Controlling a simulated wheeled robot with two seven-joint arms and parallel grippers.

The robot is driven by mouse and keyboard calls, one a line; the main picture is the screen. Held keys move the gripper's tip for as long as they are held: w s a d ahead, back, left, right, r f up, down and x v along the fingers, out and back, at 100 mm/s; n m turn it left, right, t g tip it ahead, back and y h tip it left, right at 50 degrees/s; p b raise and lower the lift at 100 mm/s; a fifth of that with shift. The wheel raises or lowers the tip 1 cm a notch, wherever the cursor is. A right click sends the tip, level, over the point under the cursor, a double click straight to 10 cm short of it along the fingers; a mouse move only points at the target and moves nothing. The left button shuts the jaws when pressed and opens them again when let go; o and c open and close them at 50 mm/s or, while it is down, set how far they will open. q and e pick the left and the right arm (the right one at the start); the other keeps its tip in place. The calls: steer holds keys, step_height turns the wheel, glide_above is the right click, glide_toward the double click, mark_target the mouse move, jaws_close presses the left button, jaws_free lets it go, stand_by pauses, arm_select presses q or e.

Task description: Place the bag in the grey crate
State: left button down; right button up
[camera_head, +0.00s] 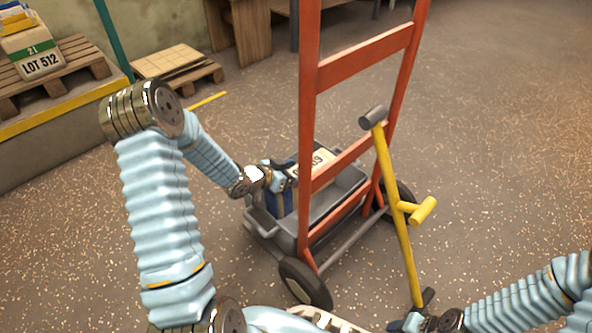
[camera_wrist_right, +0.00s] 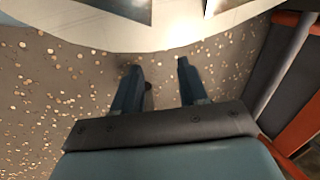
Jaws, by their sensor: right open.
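The grey crate (camera_head: 347,192) sits low at the orange hand truck, partly hidden behind its frame. A beige bag with dark printing (camera_head: 318,158) and a dark blue side (camera_head: 287,203) is at the crate's far left part. An orange rail covers part of it, and I cannot tell how deep it sits. My left gripper (camera_head: 285,174) is at the bag's left end; its fingers are too small to read. My right gripper (camera_head: 424,308) is low at the front, near the foot of a yellow handle. In the right wrist view its fingers (camera_wrist_right: 158,82) are apart with nothing between them.
The orange hand truck (camera_head: 366,58) stands upright in front of the crate. The yellow handle (camera_head: 396,200) rises before it. A pallet (camera_head: 60,68) with a bag labelled LOT 512 (camera_head: 38,55) is at the far left; a low pallet (camera_head: 167,62) lies beyond. The floor at right is clear.

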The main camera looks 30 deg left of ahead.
arm_select(q)
step_height(320, 180, down, 3)
steer(key=shift+w+b, duration=0.1)
steer(key=shift+b, duration=0.4)
steer(key=shift+f, duration=0.65)
jaws_free()
steer(key=shift+f, duration=0.1)
step_height(320, 180, up, 6)
steer(key=p, duration=0.3)
glide_above(279, 205)
steer(key=a, duration=0.5)
steer(key=shift+d, duration=0.15)
